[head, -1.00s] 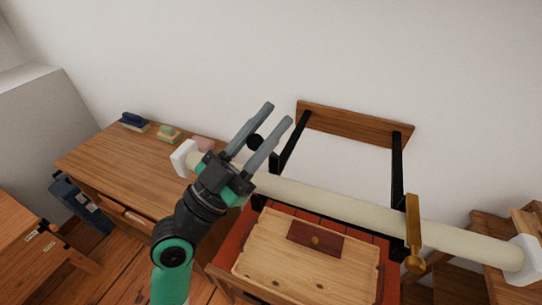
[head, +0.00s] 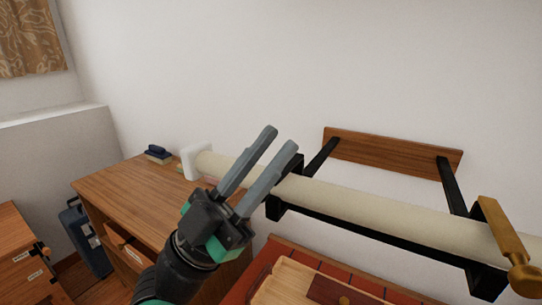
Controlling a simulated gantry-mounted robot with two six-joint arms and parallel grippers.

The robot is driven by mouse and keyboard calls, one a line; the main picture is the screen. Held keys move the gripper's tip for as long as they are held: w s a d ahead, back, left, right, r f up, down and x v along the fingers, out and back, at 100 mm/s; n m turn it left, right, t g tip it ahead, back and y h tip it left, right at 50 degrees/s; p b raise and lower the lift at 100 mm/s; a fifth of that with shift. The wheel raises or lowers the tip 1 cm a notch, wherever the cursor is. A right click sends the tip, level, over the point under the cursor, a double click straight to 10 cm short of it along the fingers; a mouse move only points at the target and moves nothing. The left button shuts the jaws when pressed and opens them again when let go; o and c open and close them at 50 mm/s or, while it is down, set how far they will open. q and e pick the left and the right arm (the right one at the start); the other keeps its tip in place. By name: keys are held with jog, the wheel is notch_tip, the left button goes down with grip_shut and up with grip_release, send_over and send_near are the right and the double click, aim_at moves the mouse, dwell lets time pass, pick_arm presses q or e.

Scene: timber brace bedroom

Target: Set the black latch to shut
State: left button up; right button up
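My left gripper (head: 279,140) comes up from the bottom centre, in front of the left end of the cream pole. Its two grey fingers are parallel and apart, with nothing visible between them. The pole (head: 385,213) rests on a black bracket (head: 318,155) fixed to a wooden wall board (head: 392,153). A brass latch (head: 505,243) lies across the pole at the right bracket arm. My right gripper is not in view.
A wooden desk (head: 140,190) stands at the left with a dark blue brush-like object (head: 157,153) on it. A red table with a light wooden tray (head: 285,279) is below the pole. A blue case (head: 84,240) stands at the left. The wall above is clear.

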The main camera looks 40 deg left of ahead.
pick_arm(q)
jog(key=shift+o, duration=1.1)
jog(key=shift+w, duration=0.1)
jog(key=shift+o, duration=1.4)
jog(key=shift+f, duration=0.1)
jog(key=b+v, duration=0.3)
jog(key=v, duration=0.8)
jog(key=shift+s, duration=0.3)
jog(key=shift+a, duration=0.1)
